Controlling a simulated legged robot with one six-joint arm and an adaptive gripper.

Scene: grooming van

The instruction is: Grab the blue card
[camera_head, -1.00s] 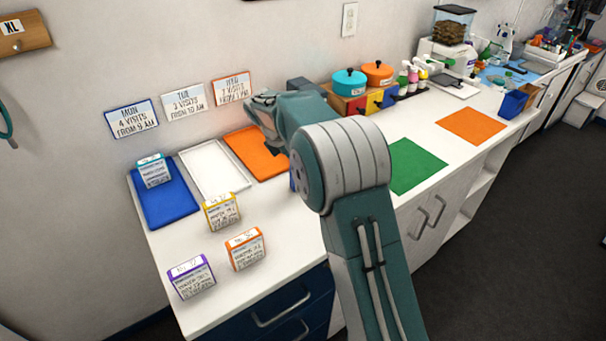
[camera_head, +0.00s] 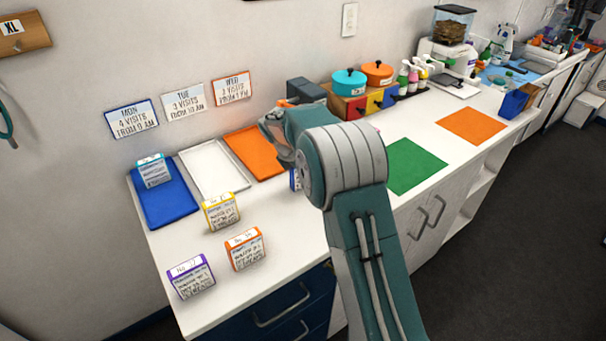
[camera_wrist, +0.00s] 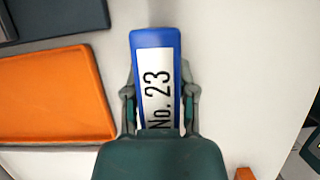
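The blue card (camera_wrist: 156,38), a blue-edged block with a white label reading "No. 23", stands on the counter below my wrist in the wrist view. In the head view only a sliver of it (camera_head: 294,180) shows beside my arm. My gripper (camera_wrist: 160,80) has one finger on each side of the card. The fingers are spread and a narrow gap shows at the right finger; contact on the left is unclear. In the head view my arm hides the fingers.
Teal (camera_head: 153,171), yellow (camera_head: 221,211), orange (camera_head: 245,250) and purple (camera_head: 191,278) cards stand at left. Blue (camera_head: 165,205), white (camera_head: 213,169) and orange (camera_head: 256,151) trays lie along the wall. Green (camera_head: 415,165) and orange (camera_head: 472,126) mats lie right.

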